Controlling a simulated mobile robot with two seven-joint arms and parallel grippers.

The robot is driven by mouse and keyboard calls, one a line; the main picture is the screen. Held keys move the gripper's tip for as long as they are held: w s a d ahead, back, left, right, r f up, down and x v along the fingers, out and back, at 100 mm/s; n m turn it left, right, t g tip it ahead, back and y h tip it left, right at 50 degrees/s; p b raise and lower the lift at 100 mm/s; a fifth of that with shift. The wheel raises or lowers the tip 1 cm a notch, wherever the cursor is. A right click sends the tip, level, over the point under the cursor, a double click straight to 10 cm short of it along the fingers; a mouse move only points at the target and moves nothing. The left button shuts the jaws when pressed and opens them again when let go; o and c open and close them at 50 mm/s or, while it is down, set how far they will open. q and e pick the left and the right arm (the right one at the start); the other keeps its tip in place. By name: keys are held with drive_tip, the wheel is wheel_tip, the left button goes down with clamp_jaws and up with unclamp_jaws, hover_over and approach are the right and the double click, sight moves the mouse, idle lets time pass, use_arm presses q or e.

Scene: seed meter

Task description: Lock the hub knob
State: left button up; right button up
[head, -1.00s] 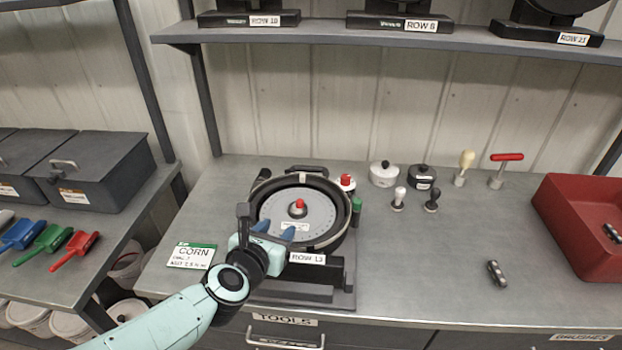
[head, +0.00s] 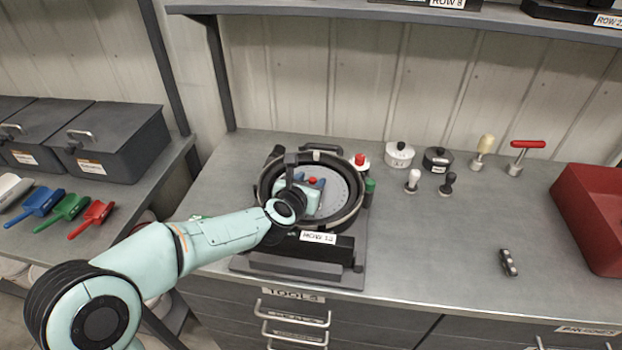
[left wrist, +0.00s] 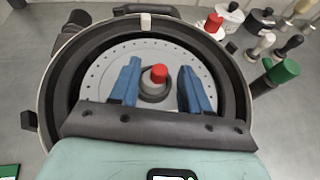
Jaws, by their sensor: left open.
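The seed meter (head: 265,205) is a round black housing on a stand labelled ROW 13, with a pale, hole-ringed disc (head: 341,189) inside. The hub knob (left wrist: 158,74) is red on a grey hub at the disc's middle; in the head view the red knob (head: 312,181) shows just past my gripper. My left gripper (head: 316,182) is over the disc. In the left wrist view its two blue fingers (left wrist: 158,88) are open, one on each side of the knob, with gaps visible. Whether they reach down to its height is hard to tell. My right gripper is not in view.
Behind and right of the meter stand a red-topped piece (head: 360,161), a green knob (head: 370,185), a white pot (head: 399,155), a black pot (head: 437,159) and several handled tools. A red bin (head: 590,215) is at the right. The bench's front right is mostly clear.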

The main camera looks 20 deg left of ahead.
use_arm(q)
drive_tip(key=shift+w+f, duration=0.25)
drive_tip(key=shift+w, duration=0.3)
clamp_jaws()
